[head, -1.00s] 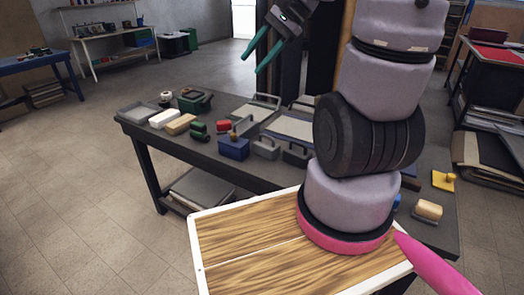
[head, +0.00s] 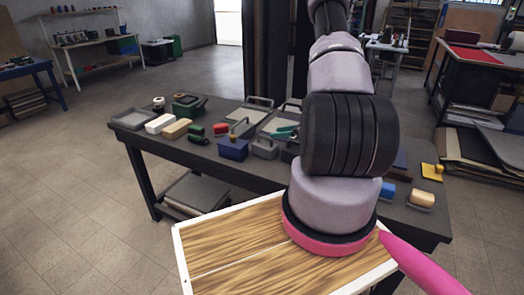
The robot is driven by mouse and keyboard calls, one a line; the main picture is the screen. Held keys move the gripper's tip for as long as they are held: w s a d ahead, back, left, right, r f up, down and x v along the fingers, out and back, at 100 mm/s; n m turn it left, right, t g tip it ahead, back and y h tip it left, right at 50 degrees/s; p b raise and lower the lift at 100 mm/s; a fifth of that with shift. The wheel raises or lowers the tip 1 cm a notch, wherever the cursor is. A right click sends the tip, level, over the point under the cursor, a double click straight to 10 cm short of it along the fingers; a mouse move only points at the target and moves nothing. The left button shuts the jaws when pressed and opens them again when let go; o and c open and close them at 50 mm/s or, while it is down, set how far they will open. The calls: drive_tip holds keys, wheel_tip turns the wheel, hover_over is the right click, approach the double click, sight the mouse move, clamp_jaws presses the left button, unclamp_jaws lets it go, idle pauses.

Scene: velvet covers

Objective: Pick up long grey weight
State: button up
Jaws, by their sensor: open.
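Several grey pieces with handles sit on the dark table; I cannot tell for sure which is the long grey weight. A small grey block with a handle (head: 265,148) is right of the blue block. A darker grey block (head: 290,152) beside it is partly hidden by my arm. A flat, longer grey slab (head: 243,129) lies behind them, and another is largely hidden by my arm.
The dark table (head: 155,138) also holds a blue block (head: 233,148), a cream block (head: 160,123), a tan block (head: 176,129), a green piece (head: 196,134) and a grey tray (head: 132,118). A yellow piece (head: 431,172) is at the right. Floor at left is clear.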

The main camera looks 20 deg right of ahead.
sight(259, 138)
drive_tip(key=x, duration=0.2)
drive_tip(key=f+x, duration=0.1)
drive_tip(key=x, duration=0.2)
drive_tip(key=shift+w, duration=0.15)
drive_tip(key=x, duration=0.5)
drive_tip(key=shift+a+f, duration=0.15)
drive_tip(key=shift+f, duration=0.05)
clamp_jaws()
drive_tip(key=shift+r, duration=0.1)
idle(1.0)
